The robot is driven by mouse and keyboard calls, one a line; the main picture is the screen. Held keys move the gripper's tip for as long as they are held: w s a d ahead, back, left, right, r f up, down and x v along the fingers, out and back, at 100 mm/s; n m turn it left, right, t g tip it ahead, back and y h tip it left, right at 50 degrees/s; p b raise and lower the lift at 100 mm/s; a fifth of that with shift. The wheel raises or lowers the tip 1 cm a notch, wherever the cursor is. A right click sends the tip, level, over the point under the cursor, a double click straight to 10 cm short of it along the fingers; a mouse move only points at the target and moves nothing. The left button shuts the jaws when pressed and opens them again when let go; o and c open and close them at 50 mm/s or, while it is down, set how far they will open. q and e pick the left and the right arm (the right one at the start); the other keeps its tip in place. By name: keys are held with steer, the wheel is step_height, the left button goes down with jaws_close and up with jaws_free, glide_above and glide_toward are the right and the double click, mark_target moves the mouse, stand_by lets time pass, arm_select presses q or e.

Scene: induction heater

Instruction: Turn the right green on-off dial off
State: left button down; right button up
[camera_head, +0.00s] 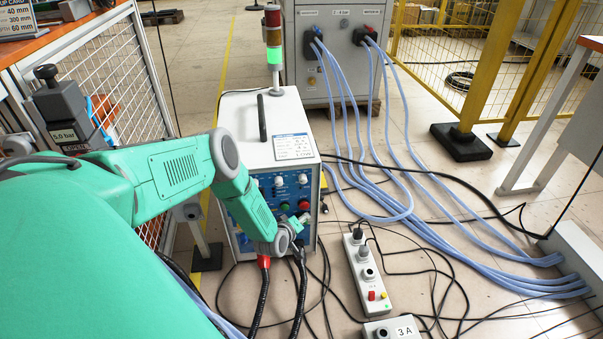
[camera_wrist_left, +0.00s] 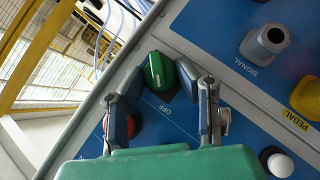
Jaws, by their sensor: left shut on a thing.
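The green dial (camera_wrist_left: 160,72) sits on the blue front panel (camera_wrist_left: 185,115) in the left wrist view, near the panel's edge. My left gripper (camera_wrist_left: 163,82) has its two fingers on either side of the dial and is shut on it. An "OFF" label shows on the panel between the fingers. In the head view my left gripper (camera_head: 292,228) is at the right part of the front of the white heater box (camera_head: 250,120), and the dial it holds cannot be made out there. My right gripper is not in view.
A red button (camera_wrist_left: 131,125) is partly hidden behind one finger. A grey "SIGNAL" connector (camera_wrist_left: 265,45), a yellow "PEDAL" connector (camera_wrist_left: 308,95) and a white knob (camera_wrist_left: 280,165) are on the panel. Cables and a power strip (camera_head: 365,270) lie on the floor.

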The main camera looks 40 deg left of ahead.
arm_select(q)
steer(key=shift+s+d+f, duration=0.1)
steer(key=shift+s+f, duration=0.05)
steer(key=c, duration=1.2)
jaws_free()
steer(key=v, duration=1.1)
steer(key=shift+s+r, duration=0.25)
steer(key=shift+s, duration=0.05)
